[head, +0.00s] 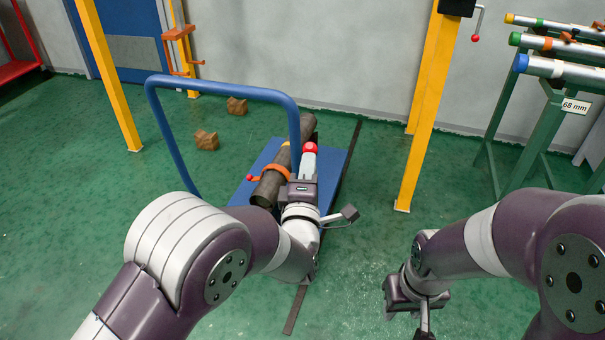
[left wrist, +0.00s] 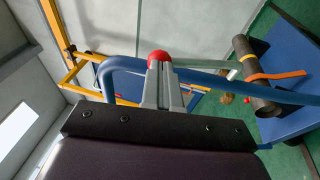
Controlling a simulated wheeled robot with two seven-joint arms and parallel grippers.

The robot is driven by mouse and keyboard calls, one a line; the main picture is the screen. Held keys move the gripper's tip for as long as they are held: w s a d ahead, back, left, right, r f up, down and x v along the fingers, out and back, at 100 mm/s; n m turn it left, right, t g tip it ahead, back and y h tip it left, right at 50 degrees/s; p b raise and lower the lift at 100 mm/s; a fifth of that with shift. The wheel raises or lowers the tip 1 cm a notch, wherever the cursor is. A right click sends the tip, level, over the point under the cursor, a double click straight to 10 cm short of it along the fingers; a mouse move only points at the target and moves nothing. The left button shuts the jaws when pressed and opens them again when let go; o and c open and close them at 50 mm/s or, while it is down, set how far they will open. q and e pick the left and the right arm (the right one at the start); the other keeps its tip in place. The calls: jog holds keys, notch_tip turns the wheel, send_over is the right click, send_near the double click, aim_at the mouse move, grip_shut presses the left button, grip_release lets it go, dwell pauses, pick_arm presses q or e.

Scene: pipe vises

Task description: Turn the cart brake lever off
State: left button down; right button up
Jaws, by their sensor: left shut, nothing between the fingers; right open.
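The cart has a blue deck (head: 333,170) and a tall blue tube handle (head: 150,110). The brake lever's red knob (head: 311,148) is at the fingertips of my left gripper (head: 309,160). In the left wrist view the red knob (left wrist: 158,56) shows just beyond the grey fingers, beside the blue handle tube (left wrist: 205,78). My left gripper is shut with nothing between its fingers; whether it touches the knob I cannot tell. My right gripper (head: 421,318) is open and empty, low at the right, away from the cart.
A dark pipe (head: 270,185) with an orange strap (head: 268,172) lies on the cart. Yellow posts (head: 420,130) stand behind, and a green rack (head: 535,125) with capped pipes is at the right. Brown blocks (head: 206,140) lie on the green floor.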

aim_at(314, 144)
pick_arm(q)
jog(key=w+r+g+p, duration=0.2)
jog(key=p, duration=0.1)
jog(key=shift+w+d+r, duration=0.15)
jog(key=shift+w+d, duration=0.1)
jog(key=shift+d, duration=0.1)
jog(key=shift+w+d+m+g+p, duration=0.2)
jog(key=shift+w+m+g+p, duration=0.1)
jog(key=shift+w+g+p, duration=0.2)
jog(key=shift+w+d+r, duration=0.1)
jog(key=shift+w+d, duration=0.05)
jog(key=shift+w, duration=0.45)
jog(key=shift+w+r, duration=0.1)
pick_arm(e)
notch_tip(314, 144, up, 6)
jog(key=shift+f, duration=0.2)
pick_arm(q)
jog(key=shift+d, duration=0.1)
